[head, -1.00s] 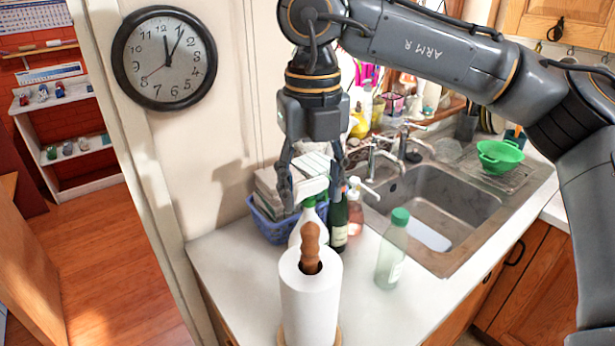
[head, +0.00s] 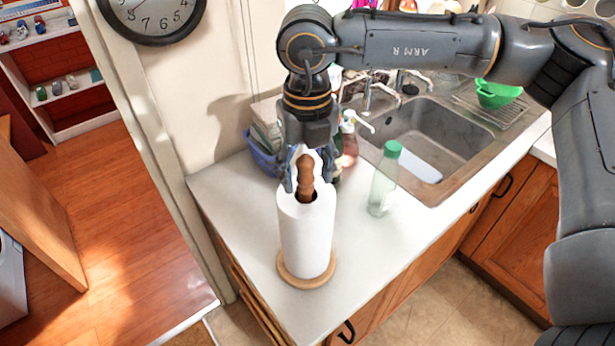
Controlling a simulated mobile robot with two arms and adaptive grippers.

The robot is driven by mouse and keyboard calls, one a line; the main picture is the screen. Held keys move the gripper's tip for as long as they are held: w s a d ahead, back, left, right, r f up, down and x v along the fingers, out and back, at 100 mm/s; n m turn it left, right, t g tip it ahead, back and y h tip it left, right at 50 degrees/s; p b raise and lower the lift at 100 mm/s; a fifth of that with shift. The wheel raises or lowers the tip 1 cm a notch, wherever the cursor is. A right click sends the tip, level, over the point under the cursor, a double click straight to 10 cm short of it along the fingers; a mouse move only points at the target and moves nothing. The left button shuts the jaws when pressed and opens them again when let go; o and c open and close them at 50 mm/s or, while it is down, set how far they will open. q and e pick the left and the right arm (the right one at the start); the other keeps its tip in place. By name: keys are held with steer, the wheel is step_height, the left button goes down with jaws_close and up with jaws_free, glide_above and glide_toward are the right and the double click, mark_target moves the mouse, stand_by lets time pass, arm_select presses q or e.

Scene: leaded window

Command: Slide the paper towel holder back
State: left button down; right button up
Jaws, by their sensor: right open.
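The paper towel holder (head: 306,232) stands upright on the white counter near its front left part. It has a white roll, a round wooden base and a turned wooden knob on top. My right gripper (head: 308,184) points down at the top of the holder, with its fingers open. The wooden knob shows in front of the gripper, between the fingers in the picture. Whether the fingers touch the knob or the roll cannot be told. My left gripper is not in view.
A clear bottle with a green cap (head: 384,180) stands right of the holder. Behind are a blue basket (head: 262,154), a soap bottle (head: 348,145) and the sink (head: 430,135). The white counter (head: 235,215) is bare left of the holder, up to its edge.

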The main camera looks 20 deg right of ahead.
mark_target(307, 190)
steer(key=shift+f+p, duration=0.4)
steer(key=shift+f, duration=1.45)
steer(key=shift+c, duration=0.3)
steer(key=shift+s, duration=0.2)
jaws_close()
steer(key=shift+f, duration=0.1)
